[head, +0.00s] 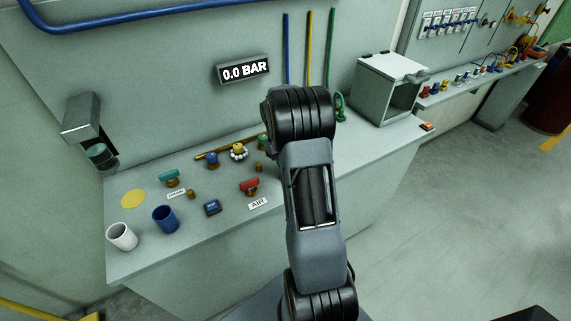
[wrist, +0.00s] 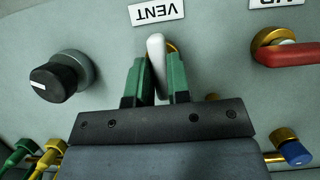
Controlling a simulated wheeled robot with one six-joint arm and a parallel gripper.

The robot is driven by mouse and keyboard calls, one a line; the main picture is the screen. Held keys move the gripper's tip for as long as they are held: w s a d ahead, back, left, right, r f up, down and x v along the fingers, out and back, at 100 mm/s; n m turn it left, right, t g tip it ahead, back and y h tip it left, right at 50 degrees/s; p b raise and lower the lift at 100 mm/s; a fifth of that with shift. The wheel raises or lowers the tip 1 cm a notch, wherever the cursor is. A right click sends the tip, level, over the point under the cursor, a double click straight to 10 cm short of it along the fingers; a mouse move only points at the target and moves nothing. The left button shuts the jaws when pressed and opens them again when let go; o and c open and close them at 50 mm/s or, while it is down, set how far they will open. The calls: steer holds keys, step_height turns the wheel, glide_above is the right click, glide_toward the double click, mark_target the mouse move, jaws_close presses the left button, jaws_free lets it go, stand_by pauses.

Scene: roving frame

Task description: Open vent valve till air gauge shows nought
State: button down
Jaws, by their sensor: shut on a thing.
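The digital air gauge (head: 244,71) on the wall panel reads 0.0 BAR. In the wrist view the vent valve's white lever (wrist: 156,46) stands beside an upside-down VENT label (wrist: 157,11), with some of its brass body showing behind. My gripper (wrist: 157,68) has its green fingers on either side of the lever and is shut on it. In the head view my arm hides the gripper and the vent valve. The red-handled valve (head: 250,185) by the AIR label (head: 258,204) also shows at the right of the wrist view (wrist: 288,54).
A teal-handled valve (head: 172,177), a white cup (head: 122,236) and a blue cup (head: 165,218) are on the bench's left. A black knob (wrist: 60,78) is left of the lever in the wrist view. An open grey box (head: 388,88) stands at the right.

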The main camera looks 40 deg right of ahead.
steer(key=c, duration=1.1)
jaws_free()
steer(key=v, duration=1.3)
steer(key=shift+w+r, duration=0.15)
steer(key=shift+r, duration=0.2)
